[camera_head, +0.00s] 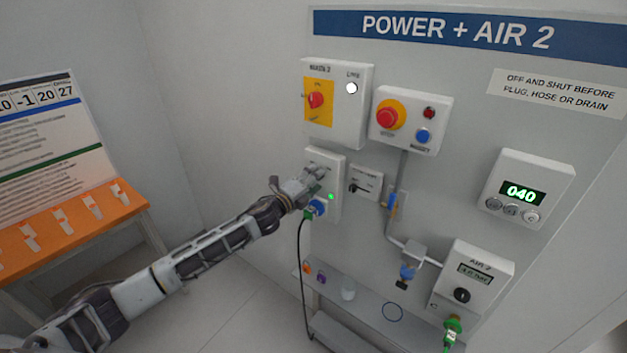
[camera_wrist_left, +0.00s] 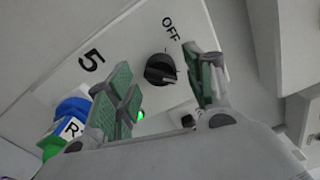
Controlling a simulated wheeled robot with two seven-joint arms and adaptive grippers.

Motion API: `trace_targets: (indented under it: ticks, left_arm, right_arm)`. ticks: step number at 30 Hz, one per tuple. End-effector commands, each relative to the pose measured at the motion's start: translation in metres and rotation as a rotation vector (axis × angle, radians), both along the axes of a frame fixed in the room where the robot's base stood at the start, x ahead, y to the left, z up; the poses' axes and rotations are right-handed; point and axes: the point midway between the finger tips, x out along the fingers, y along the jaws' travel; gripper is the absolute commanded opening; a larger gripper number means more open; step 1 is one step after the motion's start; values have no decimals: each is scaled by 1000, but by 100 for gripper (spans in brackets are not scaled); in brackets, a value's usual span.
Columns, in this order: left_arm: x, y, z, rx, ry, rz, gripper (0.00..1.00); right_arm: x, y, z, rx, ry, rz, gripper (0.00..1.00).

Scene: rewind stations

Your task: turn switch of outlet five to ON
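Outlet five is a white box (camera_head: 336,165) on the panel, with a "5" and an "OFF" label showing in the left wrist view. Its black rotary switch (camera_wrist_left: 160,70) shows between my left fingers in that view, near the OFF label; an ON label is not visible. In the head view my gripper covers the switch. My left gripper (camera_head: 318,177) is at the box front, also in the left wrist view (camera_wrist_left: 165,86), with its green-padded fingers apart on either side of the knob. I cannot tell whether they touch it. My right gripper is not in view.
A blue plug (camera_head: 317,207) with a black cable sits below the gripper, beside a lit green lamp (camera_head: 331,196). A red-knob box (camera_head: 347,105) is above. A small switch plate (camera_head: 366,183) is close on the right. A grey shelf (camera_head: 370,307) is below.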

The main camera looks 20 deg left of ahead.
Motion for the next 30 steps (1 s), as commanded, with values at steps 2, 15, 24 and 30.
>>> trace_targets:
  ticks: [2,15,24,30]
  left_arm:
    - [0,0,0,-1,0,0,53]
    - [-7,2,0,-1,0,0,53]
    - [-26,10,0,-1,0,0,53]
    - [-40,15,-1,-2,2,0,53]
  right_arm:
    - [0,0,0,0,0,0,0]
    - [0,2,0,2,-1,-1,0]
    - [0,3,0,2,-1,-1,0]
    - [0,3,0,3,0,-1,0]
